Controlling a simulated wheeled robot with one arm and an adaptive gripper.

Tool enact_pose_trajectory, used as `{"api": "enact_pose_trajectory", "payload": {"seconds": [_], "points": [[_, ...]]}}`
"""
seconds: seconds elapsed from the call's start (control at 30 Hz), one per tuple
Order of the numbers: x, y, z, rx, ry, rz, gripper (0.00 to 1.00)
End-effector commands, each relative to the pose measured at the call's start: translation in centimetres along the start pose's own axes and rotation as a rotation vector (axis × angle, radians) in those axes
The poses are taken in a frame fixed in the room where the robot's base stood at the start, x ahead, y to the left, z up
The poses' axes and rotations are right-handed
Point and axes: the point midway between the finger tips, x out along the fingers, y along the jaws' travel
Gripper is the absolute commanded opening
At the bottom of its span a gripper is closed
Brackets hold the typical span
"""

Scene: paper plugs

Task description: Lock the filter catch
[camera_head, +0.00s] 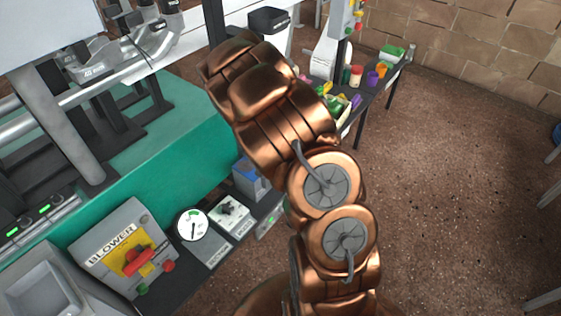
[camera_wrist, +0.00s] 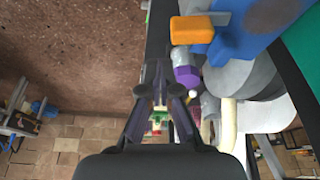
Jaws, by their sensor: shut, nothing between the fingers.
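My gripper (camera_wrist: 160,82) shows in the wrist view with its dark fingers brought together and nothing between them. An orange block-shaped handle (camera_wrist: 192,30) on a grey bar is ahead and a little to the right, against a blue body (camera_wrist: 245,28); it looks like the filter catch, but I cannot tell for sure whether it is locked. The gripper is apart from it. In the head view my copper arm hides the gripper, and I cannot make out the catch. A blue box (camera_head: 250,180) shows partly behind my arm there.
A grey cylinder with a purple part (camera_wrist: 187,75) is close right of the fingers, beside pale rounded grey shapes (camera_wrist: 240,78). The blower panel (camera_head: 122,248), a round gauge (camera_head: 193,225) and a cluttered bench (camera_head: 398,68) surround my arm. Open floor (camera_head: 450,190) lies to the right.

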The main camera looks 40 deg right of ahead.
Motion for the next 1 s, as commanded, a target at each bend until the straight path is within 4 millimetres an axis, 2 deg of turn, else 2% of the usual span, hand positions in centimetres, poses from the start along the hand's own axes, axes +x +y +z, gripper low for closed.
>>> {"api": "enact_pose_trajectory", "payload": {"seconds": [0.3,0.5,1.0], "points": [[-5.5,-0.2,-0.3,-0.003,0.002,-0.001,0.00],[-7.7,-0.3,-0.3,-0.003,0.003,-0.001,0.00],[-8.0,-0.3,-0.2,-0.001,0.000,0.000,0.00]]}}
